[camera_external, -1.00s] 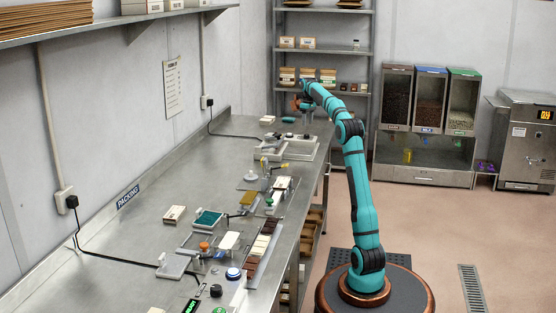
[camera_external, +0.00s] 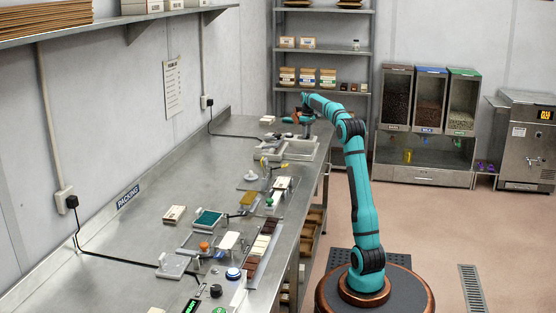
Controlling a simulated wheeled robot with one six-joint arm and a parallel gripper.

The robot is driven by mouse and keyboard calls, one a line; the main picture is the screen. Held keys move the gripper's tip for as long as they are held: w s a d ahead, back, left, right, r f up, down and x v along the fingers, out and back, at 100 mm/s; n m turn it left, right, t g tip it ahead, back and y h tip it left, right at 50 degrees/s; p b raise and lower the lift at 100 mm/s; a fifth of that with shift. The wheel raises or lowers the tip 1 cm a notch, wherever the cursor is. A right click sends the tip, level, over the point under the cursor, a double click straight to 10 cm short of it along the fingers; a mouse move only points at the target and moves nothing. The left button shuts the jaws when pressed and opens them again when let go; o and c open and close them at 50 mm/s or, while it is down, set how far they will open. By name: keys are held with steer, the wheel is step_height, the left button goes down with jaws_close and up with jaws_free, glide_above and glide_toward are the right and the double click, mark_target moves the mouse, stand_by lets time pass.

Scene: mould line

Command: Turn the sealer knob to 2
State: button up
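My gripper (camera_external: 290,120) is at the far end of the steel bench, low over or beside a pale, tray-like device (camera_external: 299,149) with a cord to the wall. It is too small here to tell whether its fingers are open or shut, or whether they touch anything. A sealer knob cannot be picked out for sure. A black round knob (camera_external: 216,290) shows at the near end of the bench, close to a small display with green text (camera_external: 191,307). No number or pointer on it can be read.
The steel bench (camera_external: 150,240) holds a teal-topped box (camera_external: 207,219), a blue button (camera_external: 233,273) and several small trays and blocks along its right edge. Bare bench lies along the wall side. A shelf rack (camera_external: 322,63) stands behind the arm.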

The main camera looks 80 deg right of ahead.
steer(key=c, duration=0.5)
steer(key=shift+m, duration=0.3)
steer(key=m, duration=0.3)
steer(key=shift+m, duration=2)
steer(key=o, duration=1)
steer(key=shift+c, duration=0.2)
